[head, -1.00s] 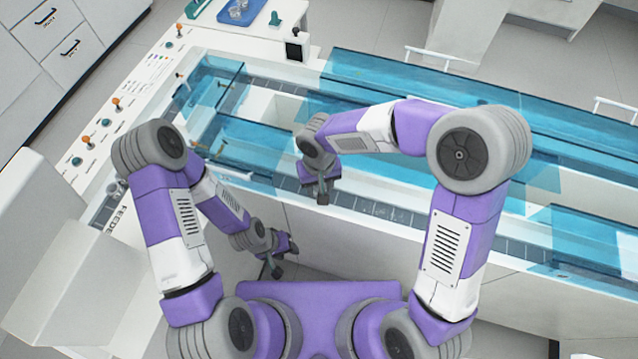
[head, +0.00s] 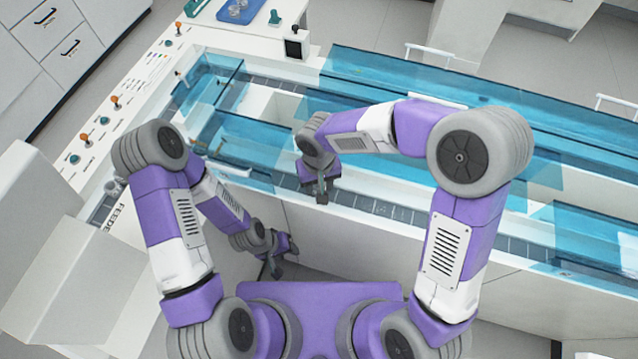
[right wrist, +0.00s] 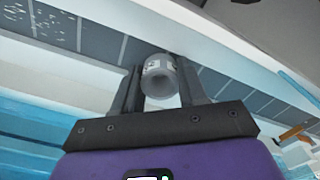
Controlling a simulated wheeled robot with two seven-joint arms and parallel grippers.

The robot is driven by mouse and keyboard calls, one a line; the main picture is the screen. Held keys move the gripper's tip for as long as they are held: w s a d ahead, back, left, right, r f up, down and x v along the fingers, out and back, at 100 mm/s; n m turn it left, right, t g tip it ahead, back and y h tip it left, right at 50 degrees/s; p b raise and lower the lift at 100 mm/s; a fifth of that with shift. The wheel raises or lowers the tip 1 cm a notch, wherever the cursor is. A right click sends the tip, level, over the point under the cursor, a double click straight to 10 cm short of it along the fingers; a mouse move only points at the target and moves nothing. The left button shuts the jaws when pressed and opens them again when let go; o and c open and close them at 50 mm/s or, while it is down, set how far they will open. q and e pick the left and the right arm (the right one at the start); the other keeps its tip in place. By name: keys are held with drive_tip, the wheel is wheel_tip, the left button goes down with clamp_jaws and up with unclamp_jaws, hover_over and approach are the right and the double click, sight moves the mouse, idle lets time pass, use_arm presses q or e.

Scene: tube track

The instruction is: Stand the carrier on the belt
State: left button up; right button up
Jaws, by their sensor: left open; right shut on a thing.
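The carrier (right wrist: 160,78) is a small pale grey-white round cup with a hollow end turned to the camera in the right wrist view. My right gripper (right wrist: 158,85) is shut on it, one finger on each side. The belt (right wrist: 105,40), a dark segmented strip, runs behind the carrier in that view; whether they touch I cannot tell. In the head view my right gripper (head: 322,192) is over the near edge of the belt (head: 380,207), and the carrier is hard to make out. My left gripper (head: 284,262) is open and empty, low in front of the machine.
Blue transparent covers (head: 450,105) run along the machine beyond the belt. A small black-screened device (head: 295,45) and a blue tray (head: 240,12) stand at the back. A feeder panel with orange-topped knobs (head: 115,102) lies at the left.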

drive_tip(key=shift+s+d+f, duration=0.1)
drive_tip(key=shift+s+f, duration=0.1)
drive_tip(key=shift+f, duration=0.25)
drive_tip(key=o, duration=0.9)
drive_tip(key=shift+d, duration=0.1)
drive_tip(key=shift+c, duration=0.2)
drive_tip(key=shift+r, duration=0.45)
wheel_tip(320, 180, up, 8)
drive_tip(key=p, duration=0.3)
drive_tip(key=shift+w+f, duration=0.15)
drive_tip(key=shift+f, duration=0.05)
